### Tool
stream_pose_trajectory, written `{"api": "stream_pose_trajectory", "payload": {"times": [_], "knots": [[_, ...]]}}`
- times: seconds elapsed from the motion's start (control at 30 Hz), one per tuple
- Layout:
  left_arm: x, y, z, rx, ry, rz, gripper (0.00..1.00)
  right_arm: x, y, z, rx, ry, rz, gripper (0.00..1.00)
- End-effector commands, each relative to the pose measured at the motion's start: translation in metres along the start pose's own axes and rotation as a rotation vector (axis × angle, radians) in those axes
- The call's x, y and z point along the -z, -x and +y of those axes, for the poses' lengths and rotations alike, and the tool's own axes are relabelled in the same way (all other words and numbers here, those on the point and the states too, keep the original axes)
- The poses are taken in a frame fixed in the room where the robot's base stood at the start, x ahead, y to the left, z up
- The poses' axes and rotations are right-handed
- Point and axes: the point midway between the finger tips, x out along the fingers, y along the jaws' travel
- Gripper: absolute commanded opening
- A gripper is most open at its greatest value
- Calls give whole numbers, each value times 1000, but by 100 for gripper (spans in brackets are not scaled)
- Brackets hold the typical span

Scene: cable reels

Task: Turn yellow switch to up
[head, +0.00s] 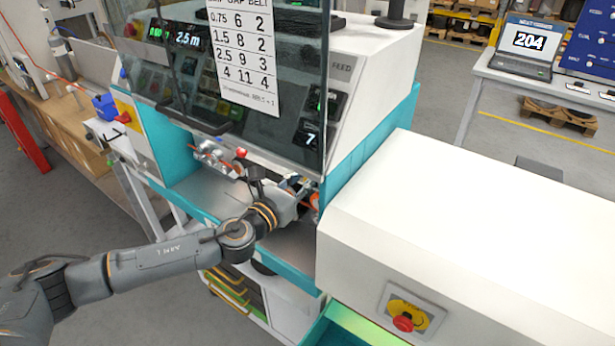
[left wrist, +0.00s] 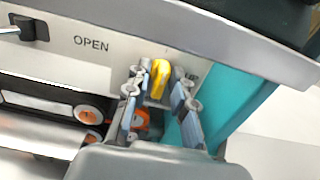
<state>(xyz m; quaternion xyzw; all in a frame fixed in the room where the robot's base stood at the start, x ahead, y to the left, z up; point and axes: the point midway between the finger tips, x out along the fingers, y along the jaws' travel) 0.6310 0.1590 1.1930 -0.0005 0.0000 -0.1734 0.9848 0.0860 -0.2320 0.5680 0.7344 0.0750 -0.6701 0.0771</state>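The yellow switch (left wrist: 159,79) is a small lever on the pale panel of the machine, to the right of the word OPEN in the left wrist view. My left gripper (left wrist: 161,92) is open, with one finger on each side of the switch. I cannot tell whether either finger touches it. In the head view my left gripper (head: 302,190) reaches in below the machine's dark window, and the switch cannot be made out there. My right gripper is in neither view.
A black knob (left wrist: 30,29) sits left of OPEN. Rollers with orange ends (left wrist: 88,114) lie below the panel. The dark window (head: 190,60) hangs above my arm. A white housing (head: 430,215) with a red stop button (head: 403,323) stands at the right.

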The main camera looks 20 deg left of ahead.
Motion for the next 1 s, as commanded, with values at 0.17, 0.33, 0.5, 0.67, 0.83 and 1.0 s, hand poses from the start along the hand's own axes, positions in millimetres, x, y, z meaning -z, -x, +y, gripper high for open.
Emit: {"api": "stream_pose_trajectory", "payload": {"times": [0.17, 0.33, 0.5, 0.67, 0.83, 1.0], "knots": [[0, 0, 0, -1, -5, 0, 6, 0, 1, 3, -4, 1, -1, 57], [-2, 0, 0, -1, -81, 1, 6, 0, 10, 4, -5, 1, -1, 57], [-2, 0, 0, -1, -187, 2, 6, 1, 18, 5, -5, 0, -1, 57], [-2, 0, 0, 0, -284, 2, 6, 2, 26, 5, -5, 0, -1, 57], [-2, 0, 0, 0, -387, 1, 6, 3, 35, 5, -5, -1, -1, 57], [-1, 0, 0, 0, -563, 1, 6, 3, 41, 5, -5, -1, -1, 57]]}}
